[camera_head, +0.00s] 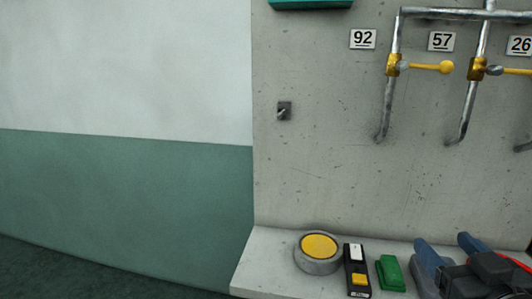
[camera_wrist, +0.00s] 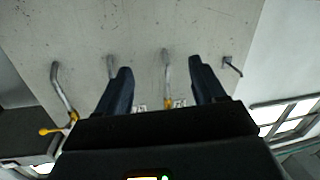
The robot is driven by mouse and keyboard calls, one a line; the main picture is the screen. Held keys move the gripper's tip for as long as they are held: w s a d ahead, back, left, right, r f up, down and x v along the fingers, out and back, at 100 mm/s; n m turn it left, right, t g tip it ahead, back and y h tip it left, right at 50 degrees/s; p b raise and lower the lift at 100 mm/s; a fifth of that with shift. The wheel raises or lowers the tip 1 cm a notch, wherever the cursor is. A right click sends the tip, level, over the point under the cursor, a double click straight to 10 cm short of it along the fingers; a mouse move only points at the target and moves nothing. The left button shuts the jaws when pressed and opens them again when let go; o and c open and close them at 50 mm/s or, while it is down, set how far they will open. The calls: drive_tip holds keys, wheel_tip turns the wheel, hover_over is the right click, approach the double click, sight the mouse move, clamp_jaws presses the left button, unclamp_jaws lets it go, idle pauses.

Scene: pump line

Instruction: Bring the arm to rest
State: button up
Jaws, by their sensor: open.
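My gripper (camera_head: 447,243) is low at the right of the head view, above the ledge's right part. Its two blue fingers stand apart with nothing between them. In the wrist view the fingers (camera_wrist: 160,70) also stand apart and empty, with the concrete wall and pipes beyond them. Part of my arm shows at the lower right corner of the head view; the rest is out of the picture.
A ledge (camera_head: 262,262) bears a yellow round button (camera_head: 319,245), a black switch box (camera_head: 357,272) and a green block (camera_head: 390,273). Above, pipes carry valves with yellow handles (camera_head: 432,67), (camera_head: 515,71). A small metal fitting (camera_head: 284,111) is on the wall. The left side is clear.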

drive_tip(key=s+a+f+m+g, duration=0.1)
drive_tip(key=s+a+f, duration=0.2)
drive_tip(key=s+f, duration=0.4)
drive_tip(key=s+a+f, duration=0.4)
drive_tip(key=s, duration=0.5)
drive_tip(key=s+a+g+y, duration=0.1)
drive_tip(key=s+a+y, duration=0.1)
drive_tip(key=s, duration=1.7)
drive_tip(key=shift+a+f+n, duration=0.2)
drive_tip(key=shift+a+n, duration=0.2)
drive_tip(key=shift+a, duration=0.05)
drive_tip(key=shift+c, duration=0.4)
